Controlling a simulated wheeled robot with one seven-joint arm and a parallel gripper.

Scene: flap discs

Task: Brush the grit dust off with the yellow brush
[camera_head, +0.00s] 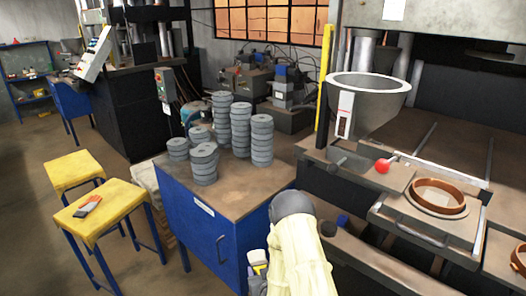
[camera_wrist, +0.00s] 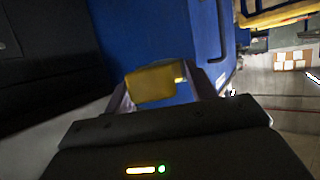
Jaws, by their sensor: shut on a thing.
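The yellow brush (camera_wrist: 152,84) is between the two fingers of my gripper (camera_wrist: 165,92) in the wrist view. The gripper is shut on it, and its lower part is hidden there. In the head view my gripper (camera_head: 257,277) is low in front of the blue cabinet (camera_head: 205,232), below its top, with a yellow bit of the brush (camera_head: 257,257) showing. No grit dust can be made out clearly on the brown cabinet top (camera_head: 237,188). Stacks of grey flap discs (camera_head: 240,130) stand on that top.
A press with a funnel (camera_head: 367,105), a red knob (camera_head: 382,166) and a brown ring mould (camera_head: 438,196) stands at the right. Two yellow stools (camera_head: 100,208) stand at the left, one bearing an orange-grey object (camera_head: 88,206). The cabinet top's front part is clear.

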